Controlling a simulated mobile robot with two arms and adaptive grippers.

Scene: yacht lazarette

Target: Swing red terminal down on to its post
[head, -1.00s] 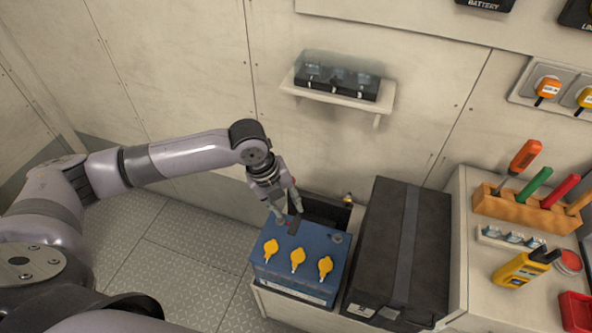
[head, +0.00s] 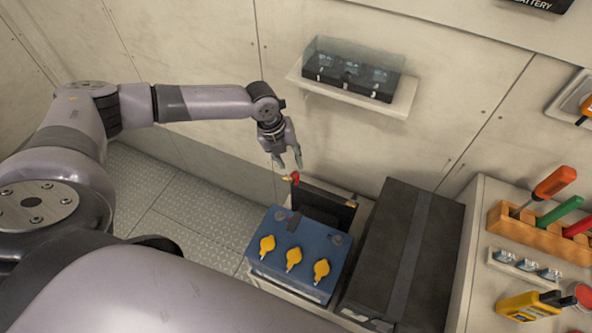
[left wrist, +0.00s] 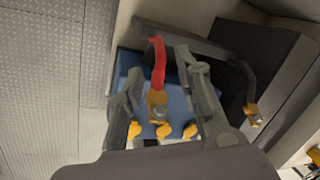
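The blue battery (head: 318,241) with yellow caps stands in an open-topped box. The red terminal (head: 292,178), a red lead with a brass clamp, stands raised behind the battery's back left corner. In the left wrist view the red lead (left wrist: 158,62) and its brass clamp (left wrist: 158,98) appear between my fingers. My left gripper (head: 289,164) is open and empty, its fingertips just above the red terminal in the head view. I cannot tell whether they touch it. A grey post (head: 336,239) shows at the battery's back right. My right gripper is out of view.
A black lead's brass clamp (head: 352,203) sits behind the battery at right. A black case (head: 411,255) stands close on the battery's right. A shelf (head: 393,106) with a clear-covered black unit juts from the wall above. A tool rack (head: 540,235) is at far right.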

